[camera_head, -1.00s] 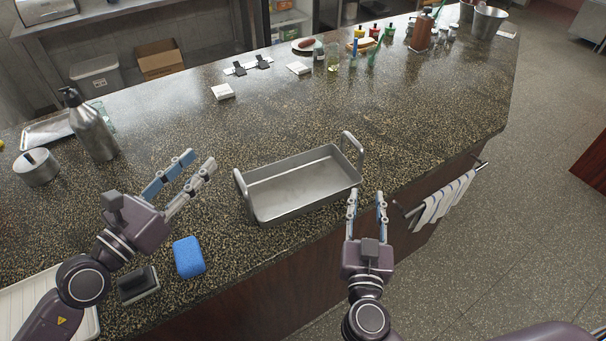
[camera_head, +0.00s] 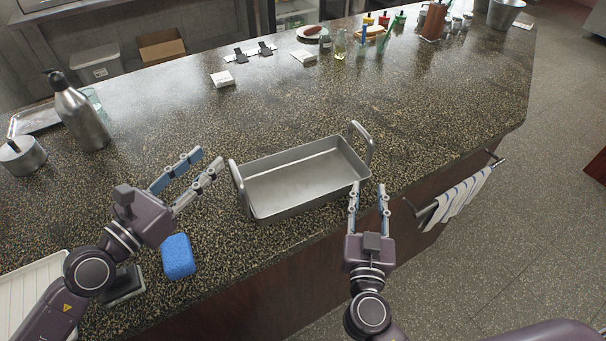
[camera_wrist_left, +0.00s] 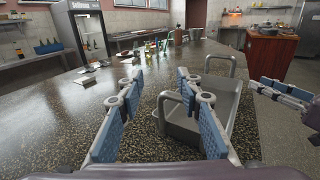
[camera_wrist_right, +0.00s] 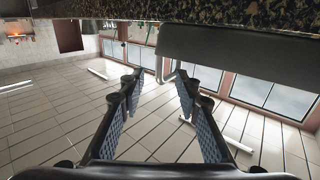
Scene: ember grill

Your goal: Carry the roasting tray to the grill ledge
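The roasting tray (camera_head: 300,180) is an empty grey metal pan with an upright loop handle at each end. It sits on the speckled counter near its front edge. My left gripper (camera_head: 200,168) is open, just left of the tray's left handle (camera_head: 238,188) and apart from it. In the left wrist view the tray (camera_wrist_left: 215,105) lies to the right, past the fingers. My right gripper (camera_head: 370,192) is open and empty at the tray's right front corner, by the counter edge. In the right wrist view the tray's side (camera_wrist_right: 235,50) is above the fingers. The grill ledge cannot be made out.
A steel pump bottle (camera_head: 82,118) and a round tin (camera_head: 22,157) stand at left. A striped towel (camera_head: 465,195) hangs on the front rail.

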